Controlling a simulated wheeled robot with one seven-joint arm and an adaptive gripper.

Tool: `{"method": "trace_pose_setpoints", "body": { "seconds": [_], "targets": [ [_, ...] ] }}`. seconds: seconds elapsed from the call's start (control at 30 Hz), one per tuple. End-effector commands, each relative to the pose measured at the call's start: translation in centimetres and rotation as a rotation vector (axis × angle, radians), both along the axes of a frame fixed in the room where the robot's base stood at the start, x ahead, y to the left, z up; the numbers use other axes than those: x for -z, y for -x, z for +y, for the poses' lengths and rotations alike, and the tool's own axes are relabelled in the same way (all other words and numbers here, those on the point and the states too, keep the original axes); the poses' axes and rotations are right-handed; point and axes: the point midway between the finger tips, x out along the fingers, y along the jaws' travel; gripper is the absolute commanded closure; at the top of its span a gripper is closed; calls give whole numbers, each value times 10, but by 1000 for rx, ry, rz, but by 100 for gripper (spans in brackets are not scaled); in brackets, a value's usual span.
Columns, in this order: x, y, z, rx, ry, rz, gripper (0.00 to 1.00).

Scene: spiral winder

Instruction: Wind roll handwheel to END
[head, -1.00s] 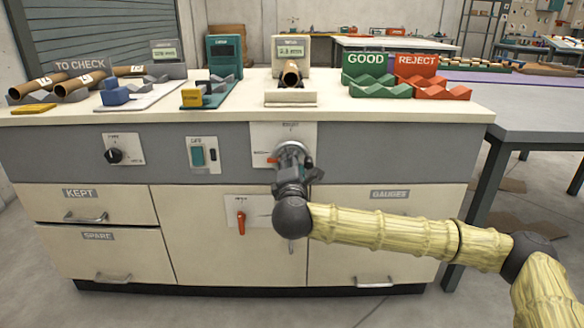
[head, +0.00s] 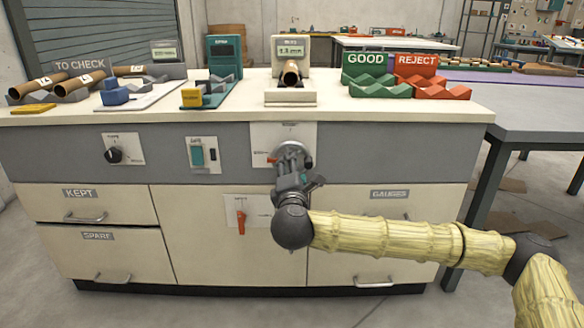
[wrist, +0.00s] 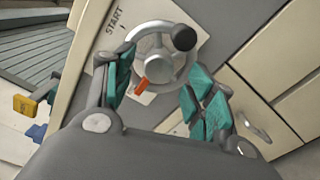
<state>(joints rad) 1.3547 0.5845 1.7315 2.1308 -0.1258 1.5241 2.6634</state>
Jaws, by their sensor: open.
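The roll handwheel (head: 292,151) is a grey spoked wheel on a white plate (head: 262,135) on the cabinet front. In the wrist view the handwheel (wrist: 140,64) shows a dark knob (wrist: 184,38) at its upper right. An orange pointer (wrist: 140,89) shows at its lower edge. The plate reads START (wrist: 115,22); no END mark is readable. My gripper (head: 298,178) is just below and in front of the wheel. In the wrist view my gripper (wrist: 158,88) is open, with teal-padded fingers on either side of the wheel's lower part; contact cannot be told.
An orange lever (head: 240,221) sits on a plate below the wheel. A teal switch (head: 197,154) and a black knob (head: 114,155) are to the left.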

Motion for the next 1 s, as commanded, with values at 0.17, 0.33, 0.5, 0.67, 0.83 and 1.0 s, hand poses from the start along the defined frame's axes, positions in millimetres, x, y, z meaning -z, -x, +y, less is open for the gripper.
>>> {"method": "trace_pose_setpoints", "body": {
  "seconds": [0.17,0.33,0.5,0.67,0.83,1.0],
  "targets": [
    [1,35,0,-3,0,1,45],
    [1,64,0,-2,-1,2,45],
    [1,83,0,-2,-1,2,45],
    [1,91,0,-1,-1,1,45],
    [1,92,0,0,0,1,45],
    [1,92,0,0,0,1,45]
  ]
}}
